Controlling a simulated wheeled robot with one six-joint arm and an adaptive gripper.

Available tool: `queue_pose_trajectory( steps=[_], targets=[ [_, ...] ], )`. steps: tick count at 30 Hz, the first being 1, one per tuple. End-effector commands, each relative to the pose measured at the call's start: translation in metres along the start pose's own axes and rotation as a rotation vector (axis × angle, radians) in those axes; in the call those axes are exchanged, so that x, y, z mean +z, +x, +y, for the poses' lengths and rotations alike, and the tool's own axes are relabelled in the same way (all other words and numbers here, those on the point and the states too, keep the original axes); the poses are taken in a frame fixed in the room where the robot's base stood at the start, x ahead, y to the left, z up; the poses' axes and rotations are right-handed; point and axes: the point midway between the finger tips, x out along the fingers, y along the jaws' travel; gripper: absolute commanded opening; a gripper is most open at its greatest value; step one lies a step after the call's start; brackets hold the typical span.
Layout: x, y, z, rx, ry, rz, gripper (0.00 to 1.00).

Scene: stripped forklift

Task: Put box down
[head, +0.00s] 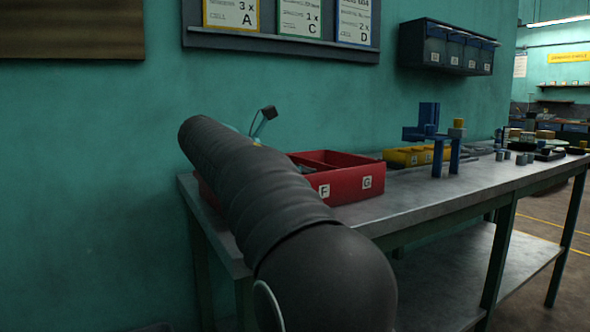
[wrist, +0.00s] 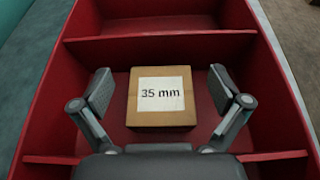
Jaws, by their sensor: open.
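In the wrist view, a tan box (wrist: 162,117) with a white label reading "35 mm" sits inside a compartment of the red bin (wrist: 160,48). My gripper (wrist: 161,90) is open, with one finger on each side of the box and a visible gap to it on both sides. In the head view, the red bin (head: 352,186), marked F and G, stands on the workbench. My arm covers its left part there, and the box and fingertips are hidden.
The grey workbench (head: 430,196) holds yellow bins (head: 410,156), a blue fixture (head: 436,140) and several small parts farther right. A wall rack with bins (head: 447,47) hangs above. The bin's dividers and side walls surround my gripper.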

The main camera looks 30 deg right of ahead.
Motion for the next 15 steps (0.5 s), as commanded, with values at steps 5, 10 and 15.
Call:
queue_pose_trajectory(
  steps=[5, 10, 15],
  targets=[
    [-0.002, 0.002, 0.002, -0.007, -0.010, 0.005, 0.99],
    [0.007, -0.023, 0.003, 0.002, -0.011, 0.003, 0.99],
    [0.009, -0.060, 0.003, 0.005, -0.009, 0.001, 0.99]
  ],
)
